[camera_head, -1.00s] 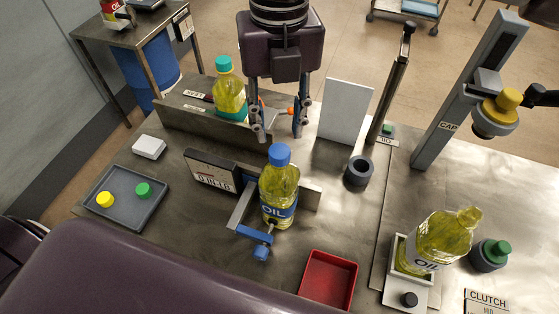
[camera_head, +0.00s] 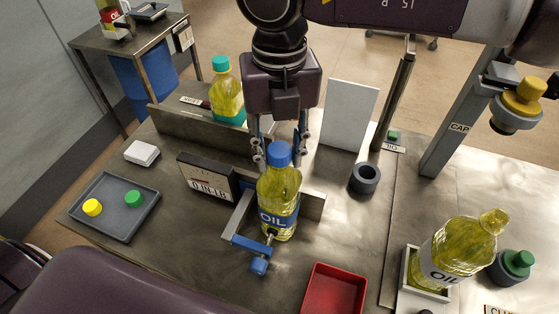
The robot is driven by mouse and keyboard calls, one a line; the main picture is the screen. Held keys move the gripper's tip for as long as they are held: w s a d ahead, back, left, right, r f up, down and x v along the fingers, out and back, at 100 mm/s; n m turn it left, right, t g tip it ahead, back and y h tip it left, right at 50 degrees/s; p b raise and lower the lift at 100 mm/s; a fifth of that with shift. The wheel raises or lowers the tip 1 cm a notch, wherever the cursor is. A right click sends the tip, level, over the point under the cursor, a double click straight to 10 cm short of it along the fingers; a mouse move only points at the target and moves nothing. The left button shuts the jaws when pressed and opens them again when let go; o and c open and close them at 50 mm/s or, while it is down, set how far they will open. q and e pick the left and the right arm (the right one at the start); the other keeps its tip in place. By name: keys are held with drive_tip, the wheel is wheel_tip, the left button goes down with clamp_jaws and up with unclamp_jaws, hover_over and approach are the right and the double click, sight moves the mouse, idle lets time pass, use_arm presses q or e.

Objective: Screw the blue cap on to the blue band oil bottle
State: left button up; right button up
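The blue band oil bottle (camera_head: 279,203) stands upright in a metal holder with a blue clamp (camera_head: 258,248) at its front. The blue cap (camera_head: 278,154) sits on top of its neck; how tightly it is seated cannot be seen. My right gripper (camera_head: 279,158) hangs fingers down at the cap's height, one finger to each side of it in the picture. The fingers are spread wider than the cap, with gaps visible, and hold nothing. Part of the fingers' lower ends is hidden by the bottle. My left gripper is not in view.
A grey tray (camera_head: 112,226) with a yellow and a green cap lies left. A dark box display (camera_head: 208,179) and a teal-capped bottle (camera_head: 227,98) stand close by. A red bin (camera_head: 334,292), a black ring (camera_head: 364,179) and an uncapped bottle (camera_head: 461,250) are to the right.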

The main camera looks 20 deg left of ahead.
drive_tip(key=shift+c, duration=0.5)
drive_tip(key=c, duration=0.4)
drive_tip(key=m, duration=0.7)
drive_tip(key=shift+m, duration=0.3)
drive_tip(key=m, duration=0.4)
drive_tip(key=o, duration=0.7)
drive_tip(key=shift+c, duration=0.2)
